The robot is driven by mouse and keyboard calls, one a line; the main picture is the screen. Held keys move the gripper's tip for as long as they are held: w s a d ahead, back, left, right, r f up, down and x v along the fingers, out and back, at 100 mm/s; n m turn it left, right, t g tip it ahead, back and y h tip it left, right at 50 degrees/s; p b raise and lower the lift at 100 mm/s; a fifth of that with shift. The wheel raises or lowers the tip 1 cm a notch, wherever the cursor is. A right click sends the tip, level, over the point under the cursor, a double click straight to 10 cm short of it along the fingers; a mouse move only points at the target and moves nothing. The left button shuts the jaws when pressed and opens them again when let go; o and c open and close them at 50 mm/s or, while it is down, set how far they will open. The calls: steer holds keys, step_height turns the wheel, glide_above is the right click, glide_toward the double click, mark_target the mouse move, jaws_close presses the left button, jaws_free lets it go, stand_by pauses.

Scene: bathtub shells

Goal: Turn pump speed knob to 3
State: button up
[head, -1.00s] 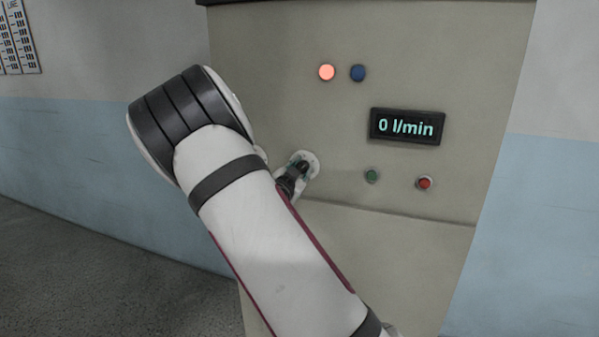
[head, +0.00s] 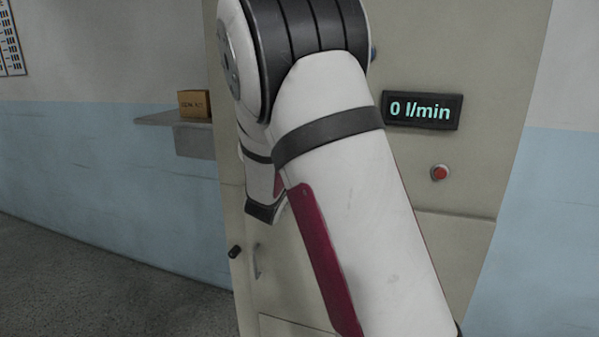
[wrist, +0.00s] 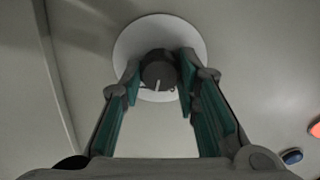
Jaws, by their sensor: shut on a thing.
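The pump speed knob (wrist: 158,72) is dark and round with a pale pointer line, and sits on a white round dial plate (wrist: 133,36) in the wrist view. The line points toward the bottom of that picture, a little to the right. My gripper (wrist: 158,78) has its teal-padded fingers on either side of the knob and is shut on it. In the head view my arm hides the knob and the gripper. No scale marks are readable on the plate. The display (head: 421,110) reads 0 l/min.
A red button (head: 440,173) is on the panel (head: 480,60) below the display. In the wrist view a blue button (wrist: 291,156) and an orange lit lamp (wrist: 315,130) show at lower right. A shelf (head: 165,119) with a cardboard box (head: 194,104) is on the left wall.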

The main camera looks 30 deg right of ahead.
steer(key=m+b, duration=0.4)
steer(key=b, duration=0.3)
steer(key=shift+f+m, duration=0.15)
steer(key=shift+m, duration=0.25)
steer(key=shift+b, duration=0.5)
steer(key=o, duration=1.2)
steer(key=shift+c, duration=0.2)
steer(key=shift+a, duration=0.1)
steer(key=v, duration=1.2)
